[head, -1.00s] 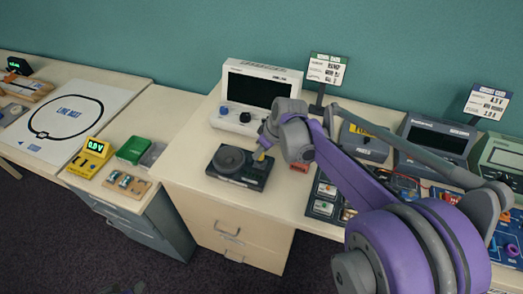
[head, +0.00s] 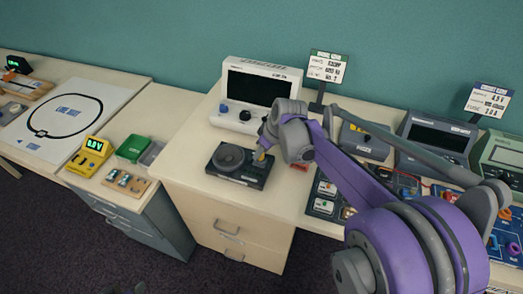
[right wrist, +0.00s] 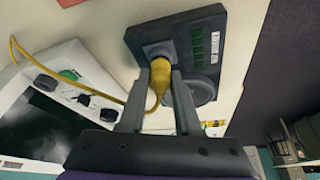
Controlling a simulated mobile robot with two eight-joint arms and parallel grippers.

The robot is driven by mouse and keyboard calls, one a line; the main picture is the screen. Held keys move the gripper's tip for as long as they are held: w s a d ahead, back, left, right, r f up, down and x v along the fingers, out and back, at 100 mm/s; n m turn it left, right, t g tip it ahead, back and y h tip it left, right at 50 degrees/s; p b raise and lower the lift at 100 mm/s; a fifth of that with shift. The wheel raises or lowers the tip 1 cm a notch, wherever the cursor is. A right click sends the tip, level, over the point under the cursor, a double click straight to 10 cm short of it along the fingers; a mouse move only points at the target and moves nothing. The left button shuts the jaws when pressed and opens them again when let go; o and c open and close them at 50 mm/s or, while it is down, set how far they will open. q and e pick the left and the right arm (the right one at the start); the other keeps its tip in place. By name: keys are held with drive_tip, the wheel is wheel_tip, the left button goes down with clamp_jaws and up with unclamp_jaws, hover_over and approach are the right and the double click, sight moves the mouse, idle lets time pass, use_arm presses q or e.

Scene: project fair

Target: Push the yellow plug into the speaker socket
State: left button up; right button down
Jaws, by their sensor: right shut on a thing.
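The speaker (head: 226,172) is a dark box with a round cone, standing near the front of the wooden desk. In the right wrist view the speaker (right wrist: 135,40) shows a round grey socket (right wrist: 152,48) beside green bars and a white label. My right gripper (right wrist: 161,84) is shut on the yellow plug (right wrist: 161,70), whose front end is at the socket, in line with it. How deep it sits I cannot tell. In the head view my right gripper (head: 263,150) is at the speaker's right back corner, with the plug mostly hidden.
A yellow cable (right wrist: 75,88) loops from the plug towards the white instrument (head: 240,119) behind the speaker. A sign stand (head: 326,68) and grey meters (head: 435,140) are to the right. Dark trays are partly behind my right arm. Bare desk lies left of the speaker.

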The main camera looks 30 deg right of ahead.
use_arm(q)
drive_tip(key=shift+s+f, duration=0.15)
drive_tip(key=shift+f, duration=0.15)
use_arm(e)
drive_tip(key=shift+f, duration=0.4)
drive_tip(key=shift+c, duration=0.2)
unclamp_jaws()
drive_tip(key=shift+r, duration=0.1)
drive_tip(key=shift+r+p, duration=1.9)
drive_tip(key=shift+r, duration=2.1)
use_arm(q)
drive_tip(key=w+r, duration=0.3)
drive_tip(key=r, duration=0.3)
drive_tip(key=shift+t, duration=0.3)
drive_tip(key=shift+s, duration=0.1)
use_arm(e)
drive_tip(key=shift+f, duration=0.1)
